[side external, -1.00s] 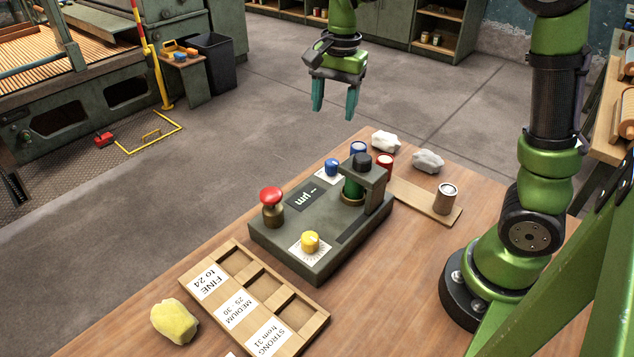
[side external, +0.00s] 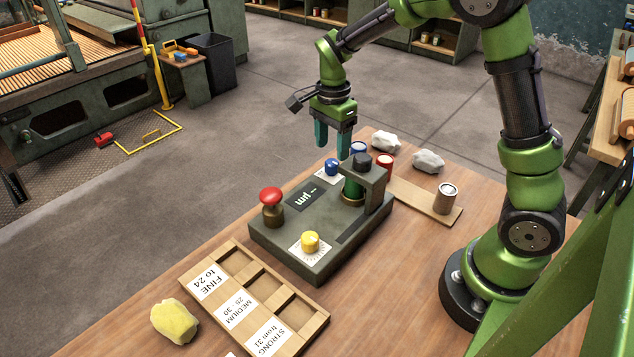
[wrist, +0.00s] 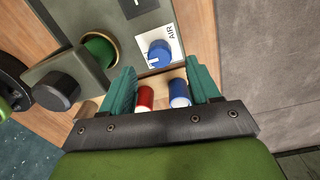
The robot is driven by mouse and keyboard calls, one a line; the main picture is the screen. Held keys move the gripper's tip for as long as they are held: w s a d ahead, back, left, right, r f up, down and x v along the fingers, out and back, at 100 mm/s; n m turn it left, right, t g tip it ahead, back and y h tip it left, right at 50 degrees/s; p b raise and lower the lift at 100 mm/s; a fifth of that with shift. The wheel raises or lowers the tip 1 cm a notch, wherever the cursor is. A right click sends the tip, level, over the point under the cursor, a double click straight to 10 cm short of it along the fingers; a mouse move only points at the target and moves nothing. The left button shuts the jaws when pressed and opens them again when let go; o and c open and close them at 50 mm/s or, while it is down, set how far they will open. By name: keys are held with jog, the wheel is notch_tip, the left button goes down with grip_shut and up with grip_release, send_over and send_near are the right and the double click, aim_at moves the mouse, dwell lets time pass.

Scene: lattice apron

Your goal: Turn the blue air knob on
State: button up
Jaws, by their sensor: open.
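The blue air knob (side external: 332,167) sits on a white plate at the far end of the grey-green control box (side external: 290,250). In the wrist view the knob (wrist: 159,53) shows beside the printed word AIR, just beyond the fingertips. My gripper (side external: 335,150) points down with teal fingers, above and close to the knob. In the wrist view my gripper (wrist: 163,80) is open with nothing between its tips. The gap between fingertips and knob is hard to judge; they look apart.
A post with a black knob (side external: 361,161) rises from the box near my gripper. A red mushroom button (side external: 271,195) and yellow knob (side external: 310,241) are on the box. A red can (side external: 384,162) and blue can (side external: 358,148) stand behind it. A sorting tray (side external: 255,300) lies in front.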

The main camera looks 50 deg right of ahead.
aim_at(332, 161)
notch_tip(332, 161, down, 5)
jog(key=shift+r, duration=0.1)
dwell(0.3)
jog(key=c, duration=1)
jog(key=shift+c, duration=0.2)
